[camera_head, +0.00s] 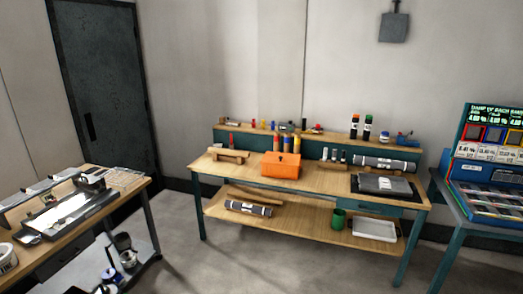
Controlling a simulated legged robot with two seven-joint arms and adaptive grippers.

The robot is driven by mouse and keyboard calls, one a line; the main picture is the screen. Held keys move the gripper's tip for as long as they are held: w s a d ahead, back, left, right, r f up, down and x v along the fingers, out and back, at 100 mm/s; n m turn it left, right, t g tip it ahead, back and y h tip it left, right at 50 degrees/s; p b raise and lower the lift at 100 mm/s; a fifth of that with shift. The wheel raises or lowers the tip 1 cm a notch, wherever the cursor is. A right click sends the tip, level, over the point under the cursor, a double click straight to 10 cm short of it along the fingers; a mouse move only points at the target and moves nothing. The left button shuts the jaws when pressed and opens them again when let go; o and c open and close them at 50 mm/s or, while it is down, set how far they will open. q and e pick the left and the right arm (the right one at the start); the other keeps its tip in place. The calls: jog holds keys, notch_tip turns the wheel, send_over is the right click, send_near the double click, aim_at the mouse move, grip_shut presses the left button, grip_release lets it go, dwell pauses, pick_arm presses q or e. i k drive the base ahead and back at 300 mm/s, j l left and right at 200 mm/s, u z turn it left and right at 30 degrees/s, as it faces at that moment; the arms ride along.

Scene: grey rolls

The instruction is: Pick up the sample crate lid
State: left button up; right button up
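I cannot tell for certain which thing is the sample crate lid. A flat dark grey case-like piece (385,184) lies on a black mat (361,193) at the right end of the workbench top. An orange box (281,165) with a handle on top sits near the middle of the same workbench. A shallow light grey tray or lid (374,229) rests on the lower shelf at the right. Neither of my grippers is in view.
The workbench (318,185) has a raised back shelf with bottles and small items. Grey rolls lie on its top (384,163) and lower shelf (248,208). A cluttered table (113,191) stands left, a blue display machine (485,185) right. Open floor (200,262) lies in front.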

aim_at(270, 158)
jog(key=i+j+z, duration=0.1)
jog(key=i, duration=2.05)
